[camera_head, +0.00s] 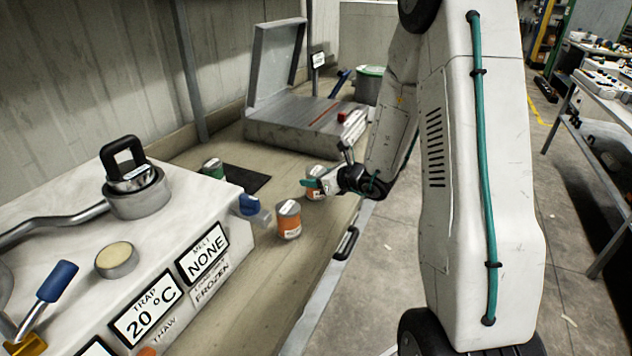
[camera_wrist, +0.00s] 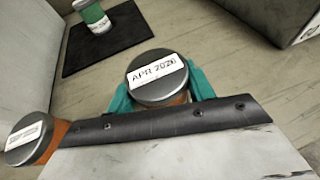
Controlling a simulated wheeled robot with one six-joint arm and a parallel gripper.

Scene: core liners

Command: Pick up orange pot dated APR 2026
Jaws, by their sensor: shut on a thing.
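The orange pot dated APR 2026 (camera_wrist: 158,78) has a grey lid with a white label. In the wrist view it sits between the teal fingers of my gripper (camera_wrist: 160,95), which is shut on it. In the head view this pot (camera_head: 316,182) is partly hidden behind my gripper (camera_head: 318,185) and appears at the bench surface; I cannot tell whether it is lifted. A second orange pot (camera_head: 289,220) stands on the bench nearer the camera. It also shows in the wrist view (camera_wrist: 40,142) at lower left, its label hard to read.
A white box with signs (camera_head: 190,290) fills the left foreground, with a blue-ended fitting (camera_head: 252,208) near the pots. An open grey case (camera_head: 290,135) lies behind. The bench's right edge is close.

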